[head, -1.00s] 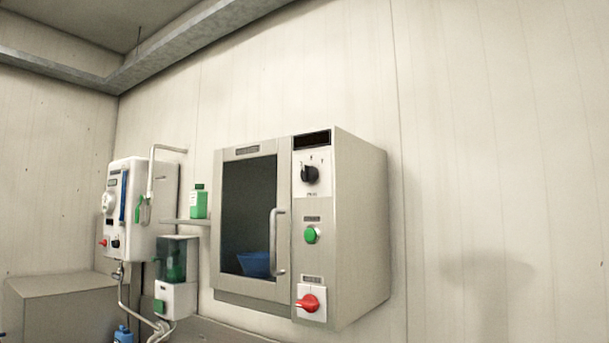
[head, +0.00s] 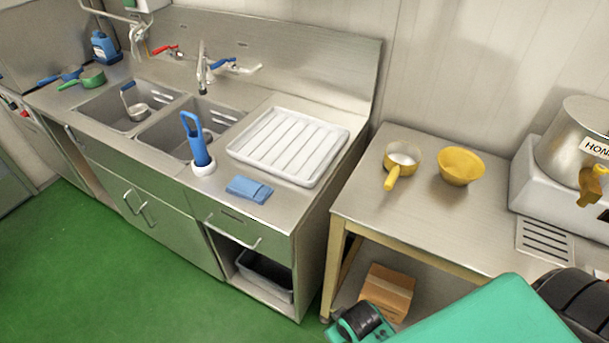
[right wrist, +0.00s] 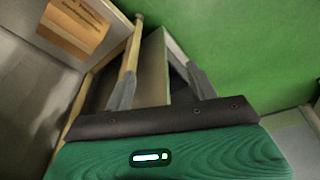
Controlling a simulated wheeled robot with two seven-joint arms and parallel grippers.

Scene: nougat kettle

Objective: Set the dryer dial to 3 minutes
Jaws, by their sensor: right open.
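The dryer and its dial are outside both current views. My right gripper (right wrist: 162,76) shows in the right wrist view with its two grey fingers spread apart and nothing between them. It points down past a wooden table leg toward the green floor. My teal right arm shows at the lower right of the head view, but its fingers cannot be made out there. My left gripper is not in view.
A steel sink unit (head: 225,228) with a white drying tray (head: 318,176) stands at the left. A wooden-legged steel table (head: 440,222) holds a yellow bowl (head: 461,167) and a small pan (head: 403,157). A cardboard box (head: 388,291) sits below. Green floor (head: 90,270) is clear.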

